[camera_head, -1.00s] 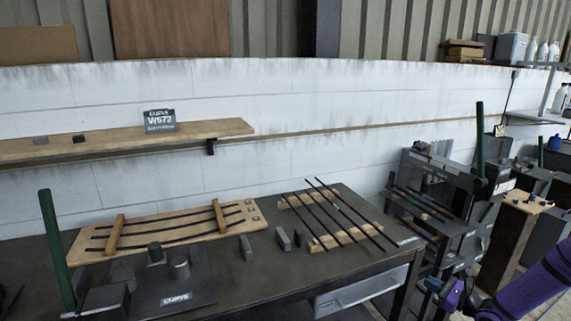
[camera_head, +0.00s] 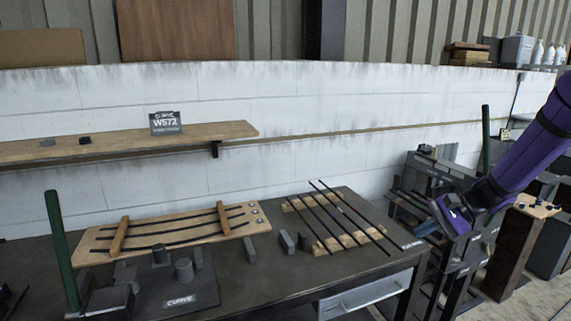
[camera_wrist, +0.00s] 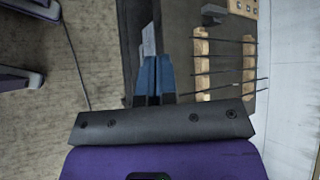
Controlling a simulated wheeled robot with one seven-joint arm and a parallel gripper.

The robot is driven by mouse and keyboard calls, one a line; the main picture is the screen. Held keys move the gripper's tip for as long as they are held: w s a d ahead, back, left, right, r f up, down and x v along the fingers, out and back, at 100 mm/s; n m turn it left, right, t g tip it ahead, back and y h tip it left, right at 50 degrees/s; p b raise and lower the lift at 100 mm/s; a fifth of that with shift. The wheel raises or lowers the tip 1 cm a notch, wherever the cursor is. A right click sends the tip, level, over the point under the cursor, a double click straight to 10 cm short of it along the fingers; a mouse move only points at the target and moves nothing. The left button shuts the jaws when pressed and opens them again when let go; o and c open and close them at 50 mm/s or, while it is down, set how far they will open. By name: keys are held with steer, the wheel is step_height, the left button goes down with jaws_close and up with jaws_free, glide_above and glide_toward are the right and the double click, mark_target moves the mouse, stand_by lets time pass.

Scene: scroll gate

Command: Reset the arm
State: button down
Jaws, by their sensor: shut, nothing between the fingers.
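My purple arm (camera_head: 532,150) enters from the right edge in the head view and slopes down to the left. My gripper (camera_head: 426,228) is at its lower end, to the right of the dark workbench (camera_head: 290,275) and in front of the grey machine stand. In the wrist view my gripper (camera_wrist: 153,70) shows two blue fingers together, shut with nothing between them. The fingers overlap the edge of the bench in that view; their height above it is hard to tell.
Straight dark rods (camera_head: 335,222) lie across wooden strips on the bench. A wooden board (camera_head: 170,235) with curved rods lies to their left. A green post (camera_head: 62,250) stands at the bench's left. A shelf (camera_head: 120,145) with a W572 sign hangs above. Bare floor (camera_wrist: 60,120) shows beside the bench.

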steer(key=s+a+r+n+h, duration=0.2)
steer(key=s+r+n+h, duration=0.1)
steer(key=s+r, duration=0.4)
steer(key=s+a+r+n+h, duration=0.3)
steer(key=s+r, duration=0.3)
steer(key=s, duration=0.1)
steer(key=s+d+r+n+t+h, duration=0.1)
steer(key=s+r+n+t+h, duration=0.1)
steer(key=s, duration=0.5)
steer(key=s+r+n+t+h, duration=0.1)
steer(key=s+r+n+h, duration=0.1)
steer(key=s+r, duration=0.2)
steer(key=shift+s+d+r+t, duration=0.2)
steer(key=shift+s+d+t, duration=0.2)
steer(key=shift+s, duration=1.2)
